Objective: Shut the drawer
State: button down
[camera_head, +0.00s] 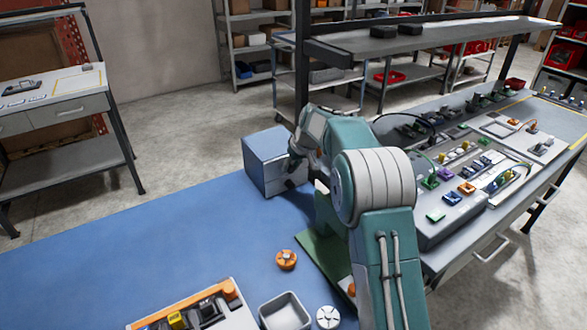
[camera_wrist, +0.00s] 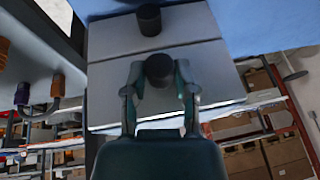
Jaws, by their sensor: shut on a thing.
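A small blue-grey drawer cabinet (camera_head: 265,150) stands on the blue tabletop near its far edge. In the wrist view its front shows two grey drawer fronts, each with a dark round knob. One knob (camera_wrist: 148,18) is at the top of that view and free. The other drawer front (camera_wrist: 107,85) has its knob (camera_wrist: 158,68) between the fingers of my gripper (camera_wrist: 160,78), which is shut on it. In the head view my gripper (camera_head: 293,172) is at the cabinet's right side, and my arm hides part of the front. I cannot tell how far either drawer stands out.
On the blue table (camera_head: 150,235) are an orange round part (camera_head: 286,260), a grey bin (camera_head: 285,312), a white round part (camera_head: 328,318) and a tray of parts (camera_head: 228,318). A crowded workbench (camera_head: 480,240) stands at right. The table left of the cabinet is clear.

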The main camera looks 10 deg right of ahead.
jog(key=shift+w+f, duration=0.1)
jog(key=shift+c, duration=2)
grip_release()
jog(key=shift+w, duration=0.1)
jog(key=v, duration=1.1)
jog(key=shift+r, duration=0.4)
